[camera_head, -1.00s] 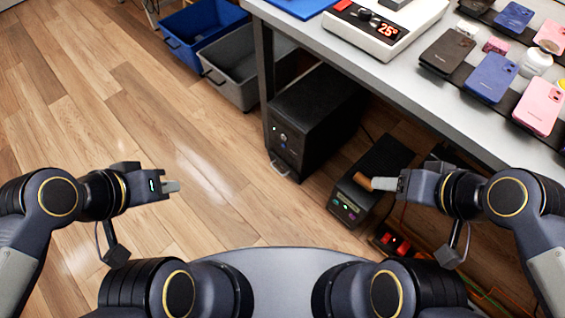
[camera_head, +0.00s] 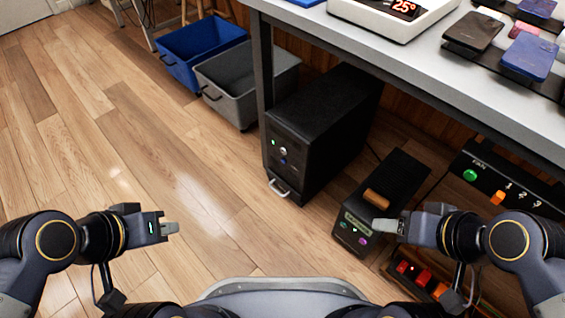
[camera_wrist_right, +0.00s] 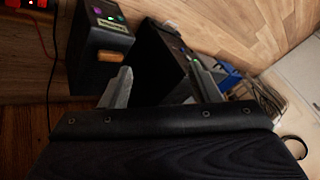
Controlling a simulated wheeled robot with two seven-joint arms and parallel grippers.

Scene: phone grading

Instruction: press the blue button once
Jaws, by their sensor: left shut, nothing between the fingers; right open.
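A small blue button (camera_head: 283,162) shows on the front of the large black box (camera_head: 335,115) under the table, below a round silver knob (camera_head: 283,152) and a green light. A smaller black box (camera_head: 410,175) to its right has small green and purple buttons on its front. My left gripper (camera_head: 170,228) is shut and empty over the floor at the left. My right gripper (camera_head: 385,226) is open, in front of the smaller box in the picture. In the right wrist view its spread fingers (camera_wrist_right: 160,88) hold nothing, and both boxes lie beyond them. Neither gripper appears to touch the button.
The table (camera_head: 400,70) with phones stands above the boxes, its leg beside the large box. A blue bin (camera_head: 195,50) and a grey bin (camera_head: 245,85) stand behind. A panel (camera_head: 500,180) and red switches (camera_head: 415,270) lie at the right. The left floor is open.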

